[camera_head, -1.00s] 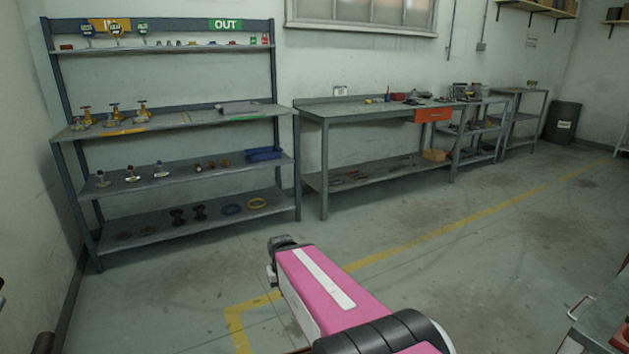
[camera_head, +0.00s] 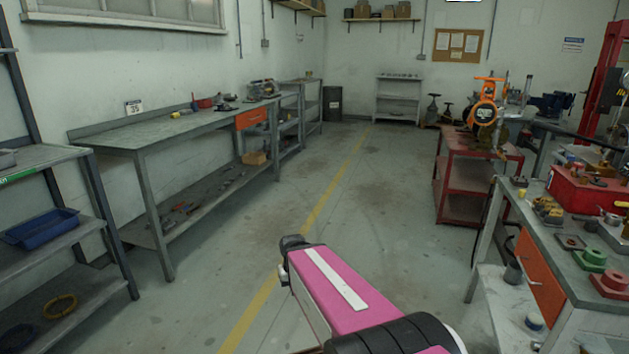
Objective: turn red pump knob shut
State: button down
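I cannot pick out a red pump knob in this view. An orange device with a ring-shaped body (camera_head: 485,114) stands on a red cart (camera_head: 464,150) in the right half; I cannot tell whether it is part of a pump. Part of my pink arm reaches up from the bottom middle, over open floor and away from the benches and shelves. I see no gripper fingers.
A long grey workbench (camera_head: 150,142) runs along the left wall, with a shelf rack (camera_head: 60,160) at the left edge. A cluttered bench with a red box (camera_head: 585,192) and an orange drawer (camera_head: 540,275) is at right. The middle aisle is clear.

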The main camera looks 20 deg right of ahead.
aim_at(577, 165)
jog(key=i+z, duration=0.2)
jog(key=z, duration=0.3)
jog(key=i+z, duration=0.2)
jog(key=z, duration=0.3)
jog(key=i+j+z, duration=0.1)
jog(key=z, duration=0.4)
jog(key=i+j+z, duration=0.2)
jog(key=z, duration=0.25)
jog(key=i+j+z, duration=0.25)
jog(key=z, duration=0.15)
jog(key=i+j+z, duration=0.55)
jog(key=j+z, duration=0.3)
jog(key=i+j+z, duration=0.15)
jog(key=j+z, duration=0.25)
jog(key=i+j+z, duration=0.1)
jog(key=j, duration=0.25)
jog(key=k, duration=0.5)
jog(key=i, duration=0.45)
